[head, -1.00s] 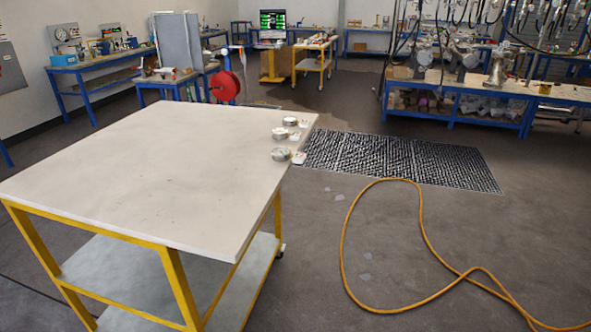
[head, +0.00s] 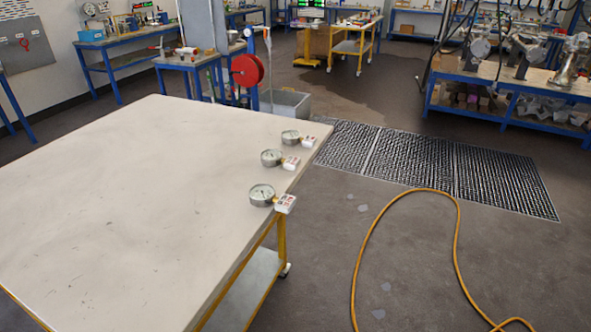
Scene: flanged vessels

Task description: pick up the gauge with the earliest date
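Three round gauges with white faces and metal rims lie near the right edge of a pale-topped table. The nearest gauge (head: 262,194) looks largest, the middle gauge (head: 271,157) lies behind it, and the far gauge (head: 291,137) is close to the back right corner. Each has a white tag beside it on its right: the near tag (head: 285,203), the middle tag (head: 291,163) and the far tag (head: 307,141). The tags carry small marks, too small to read as dates. Neither of my grippers shows.
The table (head: 130,210) has a yellow frame and a lower shelf, and its top is otherwise bare. A yellow hose (head: 457,245) loops on the floor to the right. Dark floor grating (head: 410,160) lies beyond the table. A red reel (head: 247,71) and a grey bin (head: 285,103) stand behind.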

